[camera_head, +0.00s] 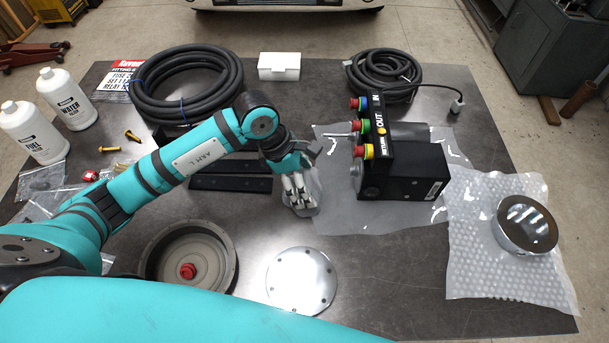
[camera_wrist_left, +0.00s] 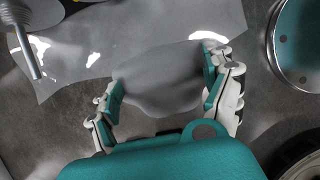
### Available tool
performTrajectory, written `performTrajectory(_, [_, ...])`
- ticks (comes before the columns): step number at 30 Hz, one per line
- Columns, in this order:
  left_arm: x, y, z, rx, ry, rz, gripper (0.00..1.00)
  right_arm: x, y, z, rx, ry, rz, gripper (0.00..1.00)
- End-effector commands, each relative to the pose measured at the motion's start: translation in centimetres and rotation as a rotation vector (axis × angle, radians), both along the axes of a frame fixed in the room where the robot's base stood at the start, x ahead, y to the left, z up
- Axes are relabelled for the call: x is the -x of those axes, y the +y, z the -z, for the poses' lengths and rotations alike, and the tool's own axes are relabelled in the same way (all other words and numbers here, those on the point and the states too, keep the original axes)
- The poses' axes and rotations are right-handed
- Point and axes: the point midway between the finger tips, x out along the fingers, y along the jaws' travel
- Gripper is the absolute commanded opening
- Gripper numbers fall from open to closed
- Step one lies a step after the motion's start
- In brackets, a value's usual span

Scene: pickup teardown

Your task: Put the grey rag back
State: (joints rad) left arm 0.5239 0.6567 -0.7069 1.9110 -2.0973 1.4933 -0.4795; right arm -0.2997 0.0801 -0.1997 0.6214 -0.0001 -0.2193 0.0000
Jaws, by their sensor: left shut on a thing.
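The grey rag (camera_wrist_left: 160,75) is a smooth, dull grey cloth between the two fingers of my left gripper (camera_wrist_left: 165,90) in the left wrist view. My left gripper is shut on it. In the head view my left gripper (camera_head: 297,193) points down over the middle of the table, and part of the rag (camera_head: 314,186) shows around its fingertips. The rag is at the left edge of a translucent sheet (camera_head: 330,222); I cannot tell whether it touches the sheet or table. My right gripper is not in view.
A black box with coloured connectors (camera_head: 400,173) stands on the sheet, to the right. A round metal plate (camera_head: 301,280) and a grey drum (camera_head: 160,260) lie in front. Black strips (camera_head: 230,184) lie to the left. Coiled hoses (camera_head: 185,82) and a white box (camera_head: 279,66) are behind.

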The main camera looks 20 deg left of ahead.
Motion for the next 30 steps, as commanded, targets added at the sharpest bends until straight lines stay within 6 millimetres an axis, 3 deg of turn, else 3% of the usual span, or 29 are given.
performTrajectory(11, [0.0, 0.0, 0.6, 0.000, -0.002, 0.000, 0.49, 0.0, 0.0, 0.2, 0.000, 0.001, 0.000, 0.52])
performTrajectory(12, [0.0, 0.0, 0.7, 0.000, -0.002, 0.000, 0.85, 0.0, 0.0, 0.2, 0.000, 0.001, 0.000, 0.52])
performTrajectory(15, [0.0, 0.0, 0.6, 0.001, -0.002, 0.001, 0.98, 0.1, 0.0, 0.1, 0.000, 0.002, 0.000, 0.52])
performTrajectory(24, [0.0, 0.0, 0.4, 0.001, -0.001, 0.000, 1.00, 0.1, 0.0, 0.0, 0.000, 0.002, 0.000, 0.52])
performTrajectory(30, [0.0, 0.8, -1.4, 0.000, -0.008, -0.001, 1.00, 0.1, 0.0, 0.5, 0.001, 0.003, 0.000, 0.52])
